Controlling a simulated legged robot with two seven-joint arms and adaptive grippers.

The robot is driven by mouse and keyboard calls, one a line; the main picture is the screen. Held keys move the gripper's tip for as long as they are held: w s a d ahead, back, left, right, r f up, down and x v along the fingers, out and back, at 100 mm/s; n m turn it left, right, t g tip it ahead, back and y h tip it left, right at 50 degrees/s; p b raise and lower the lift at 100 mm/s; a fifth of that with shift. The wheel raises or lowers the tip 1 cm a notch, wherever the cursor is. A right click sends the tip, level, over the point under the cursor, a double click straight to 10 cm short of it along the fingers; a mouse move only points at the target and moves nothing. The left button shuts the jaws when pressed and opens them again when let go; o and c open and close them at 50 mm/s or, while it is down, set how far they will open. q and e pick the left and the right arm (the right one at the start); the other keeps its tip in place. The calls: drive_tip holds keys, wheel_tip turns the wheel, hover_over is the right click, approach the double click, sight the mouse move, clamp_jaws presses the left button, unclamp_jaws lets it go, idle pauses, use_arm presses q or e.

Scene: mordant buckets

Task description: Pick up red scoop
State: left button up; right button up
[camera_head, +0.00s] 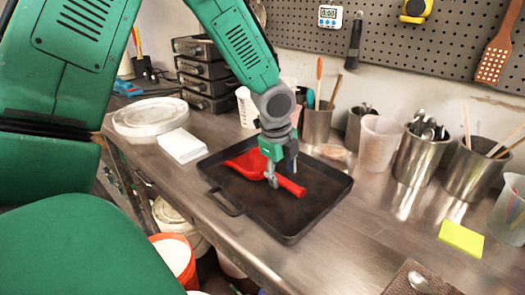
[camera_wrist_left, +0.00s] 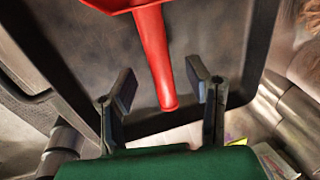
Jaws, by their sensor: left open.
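The red scoop (camera_head: 246,164) lies in a black tray (camera_head: 322,215) on the metal bench, its handle pointing to the lower right. My left gripper (camera_head: 281,180) is over the tray at the scoop's handle. In the left wrist view the red handle (camera_wrist_left: 154,58) runs down between the two open fingers of my left gripper (camera_wrist_left: 163,96), with a gap on each side. The scoop's bowl is mostly cut off at the top of that view. My right gripper is not in view.
White paper (camera_head: 182,145) and a round white lid (camera_head: 150,116) lie left of the tray. Metal containers with utensils (camera_head: 421,158) and a clear cup (camera_head: 379,142) stand behind and to the right. A yellow note (camera_head: 461,238) lies at right. Bare bench lies right of the tray.

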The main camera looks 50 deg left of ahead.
sight(282, 179)
use_arm(q)
drive_tip(key=f, duration=0.2)
drive_tip(key=w+a+f, duration=0.1)
drive_tip(key=f, duration=0.1)
drive_tip(key=shift+b, duration=0.3)
drive_tip(key=shift+s+d+r, duration=0.1)
drive_tip(key=shift+r, duration=0.05)
drive_tip(key=shift+d, duration=0.1)
drive_tip(key=shift+d, duration=0.1)
clamp_jaws()
drive_tip(key=shift+r, duration=0.15)
drive_tip(key=shift+r, duration=0.4)
wheel_tip(282, 179, up, 9)
drive_tip(key=shift+p, duration=1.1)
